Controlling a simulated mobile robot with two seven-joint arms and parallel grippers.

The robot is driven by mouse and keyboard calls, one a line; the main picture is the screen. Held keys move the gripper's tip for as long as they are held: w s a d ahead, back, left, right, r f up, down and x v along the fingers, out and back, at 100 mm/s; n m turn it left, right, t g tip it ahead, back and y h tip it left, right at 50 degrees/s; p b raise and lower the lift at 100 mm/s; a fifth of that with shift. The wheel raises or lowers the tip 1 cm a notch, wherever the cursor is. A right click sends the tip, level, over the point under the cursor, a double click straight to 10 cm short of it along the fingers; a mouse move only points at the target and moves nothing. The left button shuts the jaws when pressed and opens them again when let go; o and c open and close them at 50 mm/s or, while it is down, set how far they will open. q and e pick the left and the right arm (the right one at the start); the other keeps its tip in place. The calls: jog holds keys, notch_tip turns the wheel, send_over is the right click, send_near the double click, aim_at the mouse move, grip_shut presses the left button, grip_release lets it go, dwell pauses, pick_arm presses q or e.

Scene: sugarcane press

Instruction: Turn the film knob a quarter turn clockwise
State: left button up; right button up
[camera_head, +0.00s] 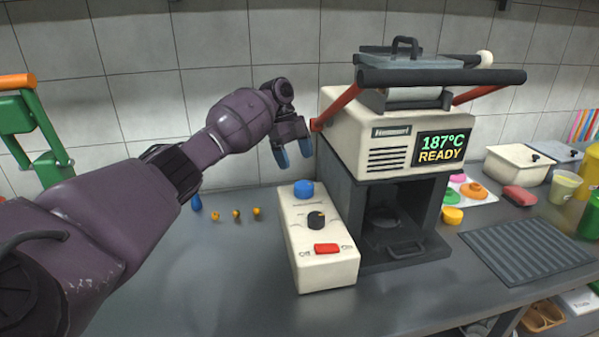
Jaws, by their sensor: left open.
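A cream control box (298,262) stands on the counter, left of the press. A black round knob (316,220) with a small pale mark sits in the middle of its sloping top; it is the likely film knob. My left gripper (293,153) hangs above and behind the box, its two blue-tipped fingers apart and nothing between them. It is clear of the knob, higher up and a little to the left in the picture. My right gripper is out of view.
A blue round cap (303,189) and a red switch (327,248) flank the knob. The sealing machine (384,130) reads "187°C READY"; its red lever arm (335,108) is close to my left gripper. Small orange pieces (236,214) lie left of the box. The left front counter is clear.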

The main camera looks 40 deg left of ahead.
pick_arm(q)
jog(key=v, duration=0.3)
jog(key=shift+a+r, duration=0.1)
dwell(0.6)
